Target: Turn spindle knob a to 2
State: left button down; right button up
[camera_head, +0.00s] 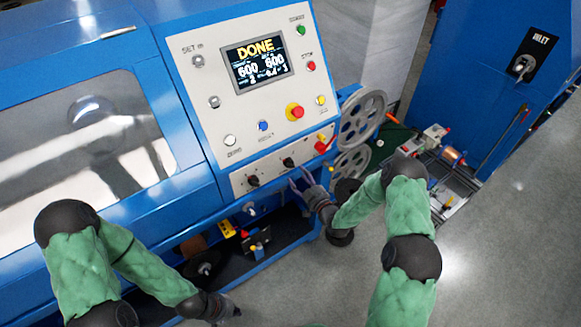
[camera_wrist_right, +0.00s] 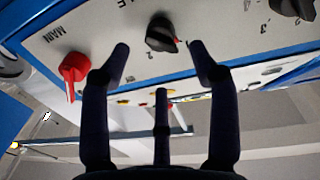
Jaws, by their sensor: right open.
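A black knob (camera_head: 288,162) sits on the lower strip of the control panel, between the red MAIN switch and another black knob (camera_head: 253,181). In the right wrist view this middle black knob (camera_wrist_right: 162,34) has a red pointer mark and a partly visible label ending in "LE"; I cannot read its full name. My right gripper (camera_head: 301,178) is just below it, fingers spread and open. In the wrist view the open fingers (camera_wrist_right: 160,62) point at the knob from either side, apart from it. My left gripper (camera_head: 228,312) is low at the bottom; its fingers are unclear.
The red MAIN switch (camera_head: 320,147) is close to the right gripper. Above are a display (camera_head: 258,62) reading DONE and several buttons, including a red emergency stop (camera_head: 295,111). Grey pulley wheels (camera_head: 362,117) stand right of the panel. Open floor lies at the lower right.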

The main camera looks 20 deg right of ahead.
aim_at(290, 164)
jog(key=x, duration=0.6)
jog(key=shift+w+a, duration=0.1)
jog(key=shift+w, duration=0.1)
jog(key=c, duration=1.1)
